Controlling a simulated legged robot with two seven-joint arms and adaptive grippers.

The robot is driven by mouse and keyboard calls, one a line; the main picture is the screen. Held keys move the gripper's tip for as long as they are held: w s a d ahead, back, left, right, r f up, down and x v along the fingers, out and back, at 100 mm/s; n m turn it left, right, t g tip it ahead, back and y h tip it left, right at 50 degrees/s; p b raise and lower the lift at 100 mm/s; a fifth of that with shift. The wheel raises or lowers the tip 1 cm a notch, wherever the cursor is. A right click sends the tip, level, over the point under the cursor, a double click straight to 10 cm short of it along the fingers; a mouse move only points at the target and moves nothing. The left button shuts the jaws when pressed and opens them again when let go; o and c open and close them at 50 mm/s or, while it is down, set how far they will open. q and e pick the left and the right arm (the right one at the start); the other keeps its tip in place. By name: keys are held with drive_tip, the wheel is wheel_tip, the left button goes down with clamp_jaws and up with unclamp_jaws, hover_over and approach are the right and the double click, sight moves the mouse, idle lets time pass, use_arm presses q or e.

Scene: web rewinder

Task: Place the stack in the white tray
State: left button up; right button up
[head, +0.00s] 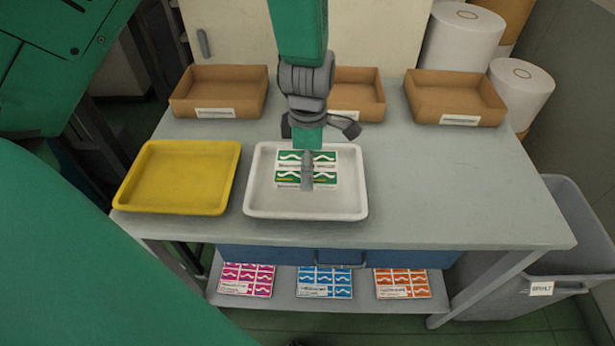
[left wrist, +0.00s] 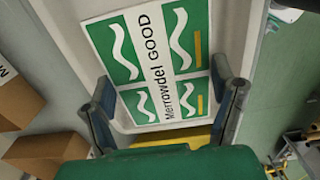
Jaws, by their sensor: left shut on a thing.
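The stack (head: 322,176) is a flat block of green and white labels, printed "Merrowdel GOOD" in the left wrist view (left wrist: 158,70). My left gripper (head: 307,172) reaches down over it and is shut on it, with a finger on either side in the left wrist view (left wrist: 165,88). The white tray (head: 258,205) lies under the stack in the head view, and the stack is within its rim. I cannot tell whether the stack touches the tray floor. My right gripper is not in view.
A yellow tray (head: 178,178) sits left of the white one. Several cardboard boxes, such as one at the back right (head: 455,97), line the table's back. The table's right side (head: 460,190) is clear. Coloured label stacks lie on the lower shelf (head: 340,304). A grey bin (head: 575,240) stands right.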

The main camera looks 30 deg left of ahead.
use_arm(q)
drive_tip(key=shift+d+f, duration=0.25)
drive_tip(key=shift+f, duration=0.35)
wheel_tip(320, 180, down, 2)
drive_tip(key=shift+s+f, duration=0.1)
drive_tip(key=shift+f, duration=0.1)
drive_tip(key=shift+a+f, duration=0.15)
drive_tip(key=shift+f, duration=0.2)
drive_tip(key=shift+a, duration=0.2)
drive_tip(key=o, duration=1.3)
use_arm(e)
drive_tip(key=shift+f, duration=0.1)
use_arm(q)
drive_tip(key=shift+d, duration=0.15)
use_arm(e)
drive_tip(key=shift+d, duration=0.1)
